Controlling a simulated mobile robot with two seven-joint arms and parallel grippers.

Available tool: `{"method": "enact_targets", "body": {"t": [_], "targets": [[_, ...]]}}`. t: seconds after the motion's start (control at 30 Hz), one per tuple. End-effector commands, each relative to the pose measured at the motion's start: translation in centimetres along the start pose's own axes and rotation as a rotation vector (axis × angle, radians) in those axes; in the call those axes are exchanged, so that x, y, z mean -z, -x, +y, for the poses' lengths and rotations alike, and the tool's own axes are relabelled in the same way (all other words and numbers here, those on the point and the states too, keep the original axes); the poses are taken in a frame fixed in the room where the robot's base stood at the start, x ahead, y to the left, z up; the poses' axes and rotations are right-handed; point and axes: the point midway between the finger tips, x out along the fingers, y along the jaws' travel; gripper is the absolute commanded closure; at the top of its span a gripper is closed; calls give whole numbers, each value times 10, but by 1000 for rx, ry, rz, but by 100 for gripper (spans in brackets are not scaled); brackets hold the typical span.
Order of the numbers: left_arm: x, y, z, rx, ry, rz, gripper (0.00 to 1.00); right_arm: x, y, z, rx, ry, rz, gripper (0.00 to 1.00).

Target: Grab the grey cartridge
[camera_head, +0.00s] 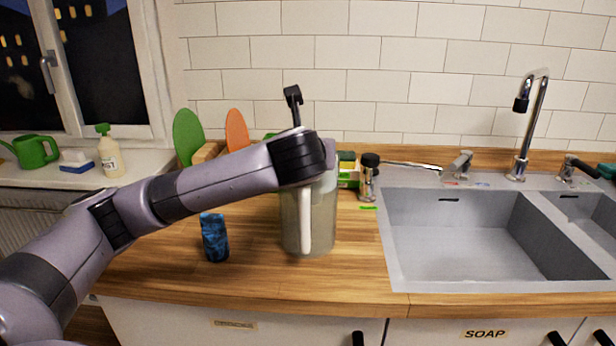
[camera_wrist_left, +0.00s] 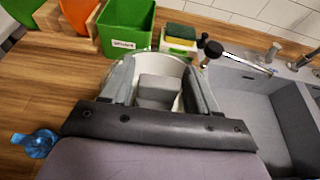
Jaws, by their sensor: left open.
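The grey cartridge (camera_wrist_left: 157,88) sits inside the open top of the clear pitcher (camera_head: 320,222), seen in the left wrist view. The pitcher has a white handle and stands upright on the wooden counter. My left gripper (camera_wrist_left: 160,78) is open over the pitcher's mouth. Its two fingers are spread, one on each side of the cartridge, and I cannot tell whether they touch it. In the head view my wrist hides the fingers and the cartridge. My right gripper is not in view.
The grey sink (camera_head: 440,282) lies to the right. The counter front is clear.

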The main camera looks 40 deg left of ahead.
Motion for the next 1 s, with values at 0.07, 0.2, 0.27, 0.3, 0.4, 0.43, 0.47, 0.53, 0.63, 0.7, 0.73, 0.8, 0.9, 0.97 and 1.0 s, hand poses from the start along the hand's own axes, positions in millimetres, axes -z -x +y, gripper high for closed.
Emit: {"method": "enact_targets", "body": {"t": [0.07, 0.2, 0.27, 0.3, 0.4, 0.43, 0.47, 0.53, 0.63, 0.7, 0.73, 0.8, 0.9, 0.97, 1.0], "targets": [[0, -1, 0, -1, 0, 0, 40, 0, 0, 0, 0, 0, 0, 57], [0, -1, 0, 0, 0, 0, 40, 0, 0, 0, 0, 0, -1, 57], [0, -1, 0, 0, 0, 0, 60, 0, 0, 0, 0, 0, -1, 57], [0, -1, 0, 0, 0, 0, 73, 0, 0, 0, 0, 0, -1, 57], [0, -1, 0, 0, 0, -1, 99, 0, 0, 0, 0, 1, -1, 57], [0, -1, 0, 0, 0, -1, 99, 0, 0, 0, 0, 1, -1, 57], [0, 0, 0, 0, 0, -1, 99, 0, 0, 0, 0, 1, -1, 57], [0, 0, 0, 1, 0, -1, 99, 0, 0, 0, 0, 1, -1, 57], [-1, 0, 0, 1, 1, -1, 99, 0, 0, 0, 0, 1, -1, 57], [-4, 1, 0, 1, 2, -1, 99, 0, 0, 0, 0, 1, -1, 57], [-6, 1, 0, 1, 2, -2, 99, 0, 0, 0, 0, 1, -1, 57], [-12, 3, 0, 2, 3, -3, 99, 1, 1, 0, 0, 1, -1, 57], [-24, 8, 0, 2, 4, -4, 99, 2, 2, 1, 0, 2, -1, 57], [-34, 12, 0, 2, 4, -4, 99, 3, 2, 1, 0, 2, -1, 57], [-41, 14, 0, 2, 5, -4, 99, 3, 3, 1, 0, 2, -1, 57]]}}
